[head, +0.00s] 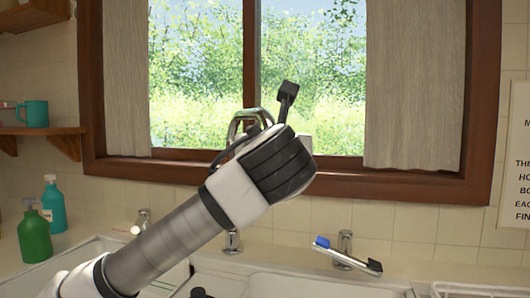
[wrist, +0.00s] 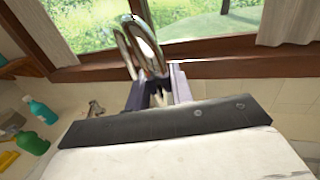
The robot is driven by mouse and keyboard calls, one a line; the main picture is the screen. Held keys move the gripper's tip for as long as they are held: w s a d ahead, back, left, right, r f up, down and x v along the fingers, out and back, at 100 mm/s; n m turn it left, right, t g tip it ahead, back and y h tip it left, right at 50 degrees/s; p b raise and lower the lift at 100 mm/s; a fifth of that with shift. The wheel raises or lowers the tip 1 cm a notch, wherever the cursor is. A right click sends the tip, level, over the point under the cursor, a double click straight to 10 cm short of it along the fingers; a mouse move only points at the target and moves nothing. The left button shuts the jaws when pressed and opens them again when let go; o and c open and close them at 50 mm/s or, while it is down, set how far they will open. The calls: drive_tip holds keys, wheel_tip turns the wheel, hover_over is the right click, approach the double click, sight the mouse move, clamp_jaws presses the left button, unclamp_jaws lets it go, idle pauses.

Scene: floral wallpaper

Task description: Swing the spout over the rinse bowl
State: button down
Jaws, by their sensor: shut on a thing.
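The chrome spout (head: 247,118) is a curved pipe that rises in front of the window, behind my wrist in the head view. In the wrist view its shiny arch (wrist: 143,42) stands upright and passes down between my fingers. My gripper (wrist: 158,84) is shut on the spout's lower part. I cannot tell which basin is the rinse bowl.
Green (head: 34,237) and teal (head: 53,207) bottles stand at left. The window frame (head: 330,175) is close behind the spout.

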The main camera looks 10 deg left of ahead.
drive_tip(key=shift+d, duration=0.15)
drive_tip(key=c, duration=1.3)
unclamp_jaws()
drive_tip(key=shift+w+d, duration=0.15)
drive_tip(key=b+v, duration=0.2)
drive_tip(key=v, duration=1.2)
drive_tip(key=shift+f, duration=0.1)
